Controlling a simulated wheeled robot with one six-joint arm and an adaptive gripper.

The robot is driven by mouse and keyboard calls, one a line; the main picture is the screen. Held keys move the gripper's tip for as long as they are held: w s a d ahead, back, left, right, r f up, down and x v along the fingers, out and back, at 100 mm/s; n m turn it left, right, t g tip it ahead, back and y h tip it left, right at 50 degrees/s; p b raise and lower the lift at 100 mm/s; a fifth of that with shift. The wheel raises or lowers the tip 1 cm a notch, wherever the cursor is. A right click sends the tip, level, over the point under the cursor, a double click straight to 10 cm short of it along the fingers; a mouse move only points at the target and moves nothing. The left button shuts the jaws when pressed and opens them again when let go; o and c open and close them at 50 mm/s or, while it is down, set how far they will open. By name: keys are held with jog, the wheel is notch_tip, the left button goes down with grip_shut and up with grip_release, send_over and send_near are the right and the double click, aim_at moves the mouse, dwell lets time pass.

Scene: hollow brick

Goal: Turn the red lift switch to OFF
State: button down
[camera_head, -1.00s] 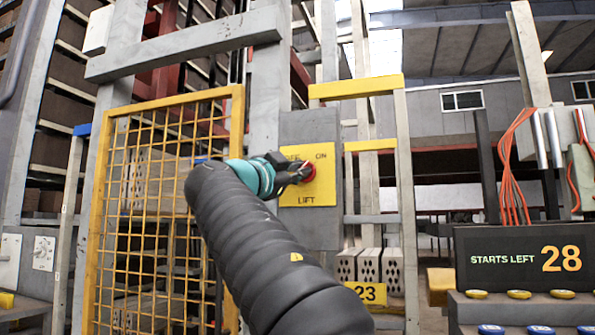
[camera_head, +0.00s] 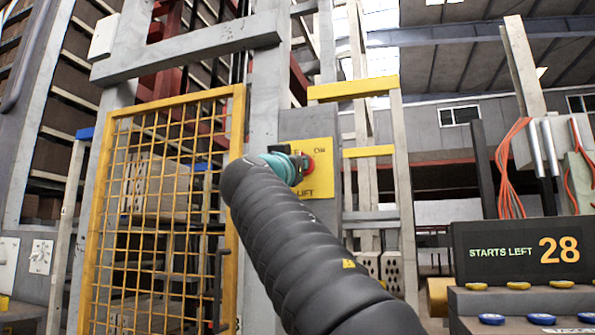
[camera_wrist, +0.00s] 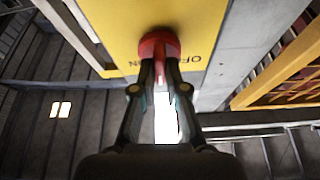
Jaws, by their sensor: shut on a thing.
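The red lift switch (camera_head: 308,166) sits on a yellow plate (camera_head: 323,183) marked ON and LIFT, fixed to a grey post. My gripper (camera_head: 299,164) is at the switch and partly hides it and the plate's left side. In the wrist view, the red switch (camera_wrist: 158,44) shows as a round knob with a narrow handle. My gripper's fingers (camera_wrist: 160,75) are shut on that handle, one on each side. The OFF lettering is beside the knob on the right in that view, upside down, and part of another word is at the left. I cannot tell the exact setting.
A yellow mesh gate (camera_head: 165,210) stands left of the post. At the right, a dark display (camera_head: 525,253) reads STARTS LEFT 28 above a console with yellow and blue buttons. Hollow bricks (camera_head: 392,270) lie behind my arm.

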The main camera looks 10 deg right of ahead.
jog(key=shift+s+d+r+n+t+y+p, duration=0.1)
jog(key=shift+n+t+y+p, duration=0.15)
jog(key=shift+n+y+p, duration=1.4)
jog(key=shift+d+r+n+t+y+p, duration=0.15)
jog(key=shift+n+y, duration=0.45)
jog(key=shift+n, duration=2.35)
jog(key=shift+s+a+f+n+t+y+p, duration=0.1)
jog(key=shift+n+t+y+p, duration=0.2)
jog(key=shift+n+y+p, duration=1.35)
jog(key=shift+n+h+b, duration=0.3)
jog(key=shift+n+b, duration=0.5)
jog(key=shift+n, duration=0.05)
jog(key=c, duration=1.2)
grip_release()
jog(key=shift+w+d, duration=0.1)
